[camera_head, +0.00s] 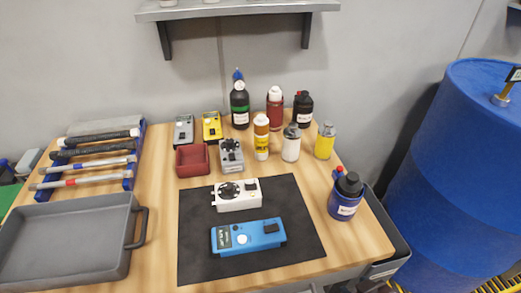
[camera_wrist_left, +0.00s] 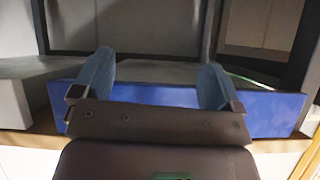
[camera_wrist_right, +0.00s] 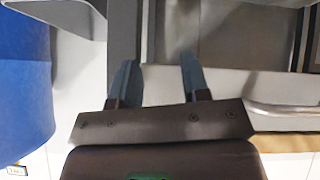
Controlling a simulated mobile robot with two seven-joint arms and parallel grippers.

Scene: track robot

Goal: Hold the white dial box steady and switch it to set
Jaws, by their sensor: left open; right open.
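The white dial box (camera_head: 237,195) lies on the black mat (camera_head: 197,264) on the wooden table in the head view. It has a round black dial (camera_head: 229,191) on its left part and a small dark part on its right. The dial's setting is too small to read. My left gripper (camera_wrist_left: 155,90) is open and empty in the left wrist view, away from the box. My right gripper (camera_wrist_right: 158,82) is open and empty in the right wrist view, also away from the box. Neither gripper shows in the head view.
A blue device (camera_head: 248,237) lies on the mat in front of the box. A grey dial box (camera_head: 231,156), a red bin (camera_head: 192,160) and several bottles stand behind. A blue bottle (camera_head: 346,196) stands right, a grey tray (camera_head: 66,240) left. A blue barrel (camera_head: 455,170) is beyond the table.

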